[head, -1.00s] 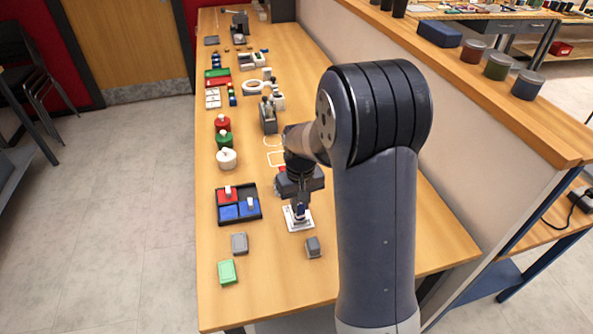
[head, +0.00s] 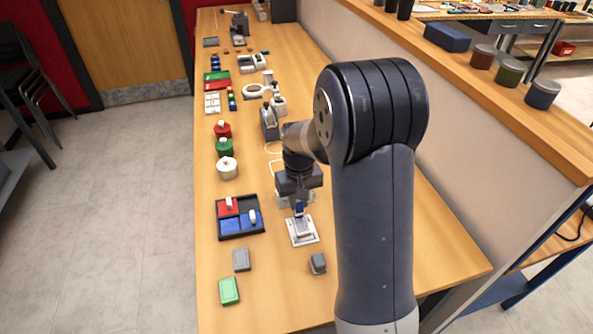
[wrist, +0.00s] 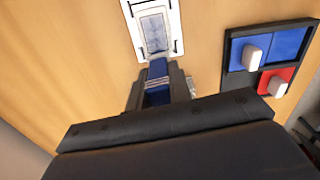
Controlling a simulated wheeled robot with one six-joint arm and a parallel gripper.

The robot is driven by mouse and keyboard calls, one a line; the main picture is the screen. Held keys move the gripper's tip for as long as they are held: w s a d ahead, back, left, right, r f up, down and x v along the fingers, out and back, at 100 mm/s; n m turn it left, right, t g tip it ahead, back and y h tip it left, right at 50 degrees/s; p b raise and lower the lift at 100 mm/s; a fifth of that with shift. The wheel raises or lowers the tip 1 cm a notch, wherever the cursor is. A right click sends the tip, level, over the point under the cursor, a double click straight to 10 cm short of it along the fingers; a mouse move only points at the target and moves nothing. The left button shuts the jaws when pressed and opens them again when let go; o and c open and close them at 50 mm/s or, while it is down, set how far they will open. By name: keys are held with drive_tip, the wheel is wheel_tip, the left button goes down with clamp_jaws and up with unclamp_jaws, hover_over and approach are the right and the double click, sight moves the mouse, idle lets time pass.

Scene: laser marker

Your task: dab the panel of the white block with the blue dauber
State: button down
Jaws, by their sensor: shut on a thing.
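The white block (head: 302,232) rests on a white plate on the bench. In the wrist view its panel (wrist: 154,32) faces up and looks pale grey with a bluish tint; whether that is ink is unclear. My gripper (head: 299,204) is shut on the blue dauber (wrist: 157,72), which shows as a blue and white body between the fingers. The dauber also shows in the head view (head: 299,210), by the block's far end. The dauber's tip is hidden, and I cannot tell whether it touches the block.
A black tray (head: 220,234) with red and blue pads and white-handled daubers lies left of the block. A grey box (head: 318,263), another grey box (head: 241,259) and a green box (head: 229,291) lie nearer. Round pots (head: 227,168) stand farther left. Bench around the block is clear.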

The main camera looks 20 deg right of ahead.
wheel_tip(320, 180, up, 3)
drive_tip(key=shift+r+p, duration=0.2)
drive_tip(key=shift+p, duration=0.8)
drive_tip(key=shift+w+r+p, duration=0.15)
drive_tip(key=shift+r+p, duration=0.4)
drive_tip(key=shift+r, duration=0.05)
drive_tip(key=shift+r+p, duration=1.15)
drive_tip(key=shift+r, duration=0.6)
